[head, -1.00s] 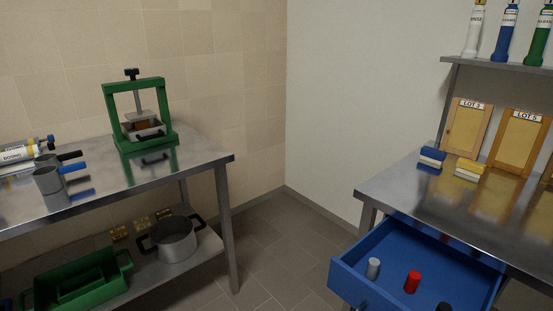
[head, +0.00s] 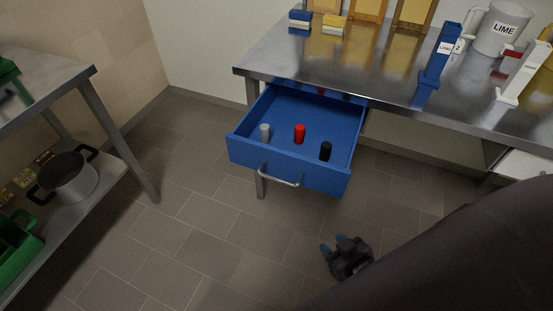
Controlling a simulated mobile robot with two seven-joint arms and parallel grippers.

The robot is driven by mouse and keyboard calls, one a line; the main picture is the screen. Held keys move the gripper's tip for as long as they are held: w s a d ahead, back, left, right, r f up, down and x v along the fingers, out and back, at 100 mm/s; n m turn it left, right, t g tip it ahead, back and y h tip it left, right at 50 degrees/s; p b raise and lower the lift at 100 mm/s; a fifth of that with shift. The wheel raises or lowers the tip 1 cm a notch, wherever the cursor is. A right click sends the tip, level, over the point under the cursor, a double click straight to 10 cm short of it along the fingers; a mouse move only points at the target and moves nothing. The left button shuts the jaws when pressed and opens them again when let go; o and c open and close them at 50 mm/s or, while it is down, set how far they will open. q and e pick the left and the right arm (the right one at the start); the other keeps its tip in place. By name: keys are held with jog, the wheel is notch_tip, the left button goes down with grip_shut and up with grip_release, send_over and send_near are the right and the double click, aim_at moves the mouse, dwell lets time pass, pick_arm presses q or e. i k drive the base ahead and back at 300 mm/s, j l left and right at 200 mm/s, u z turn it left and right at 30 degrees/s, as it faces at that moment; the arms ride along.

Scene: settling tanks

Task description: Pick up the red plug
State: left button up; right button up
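The red plug (head: 299,133) stands upright in the open blue drawer (head: 290,170), between a grey plug (head: 265,132) on its left and a black plug (head: 325,151) on its right. My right gripper (head: 335,247) is in front of the drawer and apart from it, lower in the picture. Its two bluish fingertips are spaced apart with nothing visible between them. My dark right arm covers the lower right of the view. My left gripper is not in view.
The drawer with its metal handle (head: 279,176) juts from under a steel table (head: 390,75). On the table stand a white LIME jug (head: 499,28) and a blue holder (head: 440,55). At left, a steel bench's lower shelf holds a pot (head: 68,177). Tiled floor lies open between.

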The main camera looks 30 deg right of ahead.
aim_at(300, 129)
jog(key=z, duration=0.95)
